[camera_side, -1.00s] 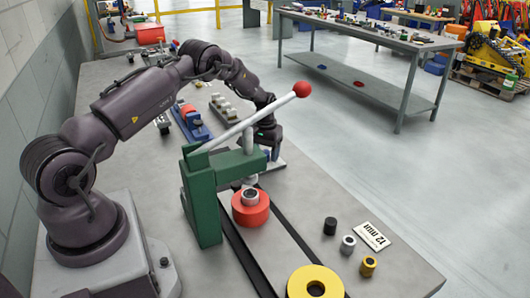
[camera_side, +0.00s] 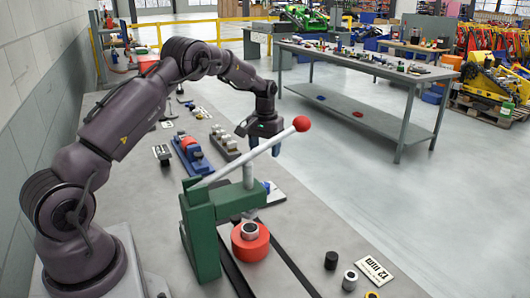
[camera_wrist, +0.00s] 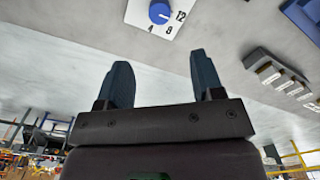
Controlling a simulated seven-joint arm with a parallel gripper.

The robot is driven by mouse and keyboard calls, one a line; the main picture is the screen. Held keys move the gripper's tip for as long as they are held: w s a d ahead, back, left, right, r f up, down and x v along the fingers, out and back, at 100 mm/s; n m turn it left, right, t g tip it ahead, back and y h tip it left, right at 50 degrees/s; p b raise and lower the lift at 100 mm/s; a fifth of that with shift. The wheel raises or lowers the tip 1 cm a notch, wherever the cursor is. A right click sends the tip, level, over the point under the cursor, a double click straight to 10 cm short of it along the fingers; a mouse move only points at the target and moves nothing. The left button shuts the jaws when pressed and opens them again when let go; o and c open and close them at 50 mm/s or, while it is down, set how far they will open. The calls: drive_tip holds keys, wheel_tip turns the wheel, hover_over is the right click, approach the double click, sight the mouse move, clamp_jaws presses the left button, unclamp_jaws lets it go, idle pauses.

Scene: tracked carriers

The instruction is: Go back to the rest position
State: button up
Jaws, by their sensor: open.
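My gripper (camera_side: 263,148) hangs above the bench, behind the green press (camera_side: 203,225) in the side view. In the wrist view its two dark blue fingers (camera_wrist: 162,78) are spread apart with nothing between them. Below it, a blue dial knob (camera_wrist: 159,12) sits on a white plate marked 4, 8 and 12. In the side view this white plate (camera_side: 272,196) is partly hidden by the press. The press has a long white lever with a red ball (camera_side: 302,123).
A blue fixture (camera_side: 193,158) and a grey stepped block (camera_side: 224,141) stand left of my gripper. A black cylinder (camera_side: 331,260), a grey ring (camera_side: 350,280) and a "12 mm" card (camera_side: 375,271) lie at the front right. The air around my gripper looks clear.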

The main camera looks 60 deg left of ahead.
drive_tip(key=s+d+r+m+t, duration=0.15)
drive_tip(key=s+d+r, duration=0.25)
drive_tip(key=d+r, duration=0.4)
drive_tip(key=s+d+r+m+t, duration=0.1)
drive_tip(key=s+d+r+m, duration=0.15)
drive_tip(key=d+r, duration=0.65)
drive_tip(key=s+d+r+m+t, duration=0.1)
drive_tip(key=s+d, duration=0.3)
drive_tip(key=s, duration=0.6)
drive_tip(key=s+d+r+m+t, duration=0.2)
drive_tip(key=s+d, duration=0.3)
drive_tip(key=s, duration=0.5)
drive_tip(key=shift+s+r, duration=0.2)
drive_tip(key=shift+s, duration=0.1)
